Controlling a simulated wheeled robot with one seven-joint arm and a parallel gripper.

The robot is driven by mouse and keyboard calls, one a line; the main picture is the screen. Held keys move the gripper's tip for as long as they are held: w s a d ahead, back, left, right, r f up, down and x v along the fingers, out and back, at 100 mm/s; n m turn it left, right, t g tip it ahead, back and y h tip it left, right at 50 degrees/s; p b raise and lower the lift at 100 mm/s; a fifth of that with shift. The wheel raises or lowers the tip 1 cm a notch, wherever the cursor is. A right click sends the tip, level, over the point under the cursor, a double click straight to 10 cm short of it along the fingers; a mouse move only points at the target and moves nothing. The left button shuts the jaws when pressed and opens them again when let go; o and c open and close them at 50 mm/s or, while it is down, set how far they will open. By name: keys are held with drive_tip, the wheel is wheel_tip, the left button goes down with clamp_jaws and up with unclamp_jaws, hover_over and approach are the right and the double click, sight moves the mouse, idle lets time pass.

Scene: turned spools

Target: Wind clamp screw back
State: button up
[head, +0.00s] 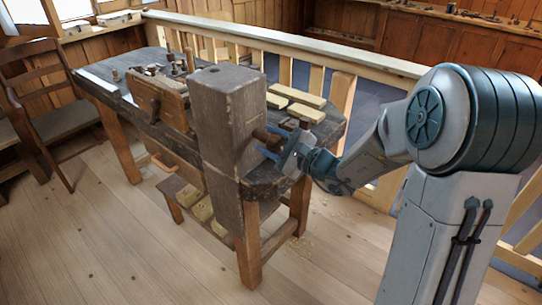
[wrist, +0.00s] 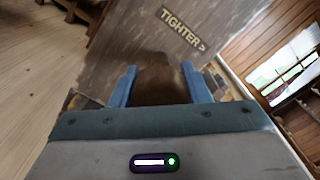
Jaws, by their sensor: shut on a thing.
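The clamp screw (head: 262,135) shows as a dark brown wooden stub on the right side of a tall grey-brown wooden post (head: 229,110). In the wrist view the screw's head (wrist: 157,82) is a dark, shaded shape between two blue fingers. My gripper (head: 268,143) reaches in from the right and is shut on the screw head. The fingers lie on either side of it, close to the post face. A label (wrist: 183,31) on the post reads "TIGHTER >". Most of the screw is hidden by the post and my gripper.
The post stands at the near end of a dark workbench (head: 123,102) carrying tools. Pale wooden blocks (head: 297,96) lie on the bench behind my gripper. A wooden railing (head: 285,46) runs behind. A chair (head: 52,110) stands at left. The floor (head: 130,240) in front is clear.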

drive_tip(key=n+b, duration=0.6)
drive_tip(key=b, duration=0.5)
drive_tip(key=shift+a+f+b, duration=0.1)
drive_tip(key=shift+f+b, duration=0.05)
drive_tip(key=shift+b, duration=0.2)
drive_tip(key=n+b, duration=0.1)
drive_tip(key=b, duration=0.2)
drive_tip(key=shift+r+n+b, duration=0.25)
drive_tip(key=shift+n+b, duration=0.35)
drive_tip(key=shift+b, duration=0.05)
drive_tip(key=shift+r, duration=0.15)
drive_tip(key=o, duration=1)
drive_tip(key=shift+w, duration=0.15)
drive_tip(key=shift+f, duration=0.2)
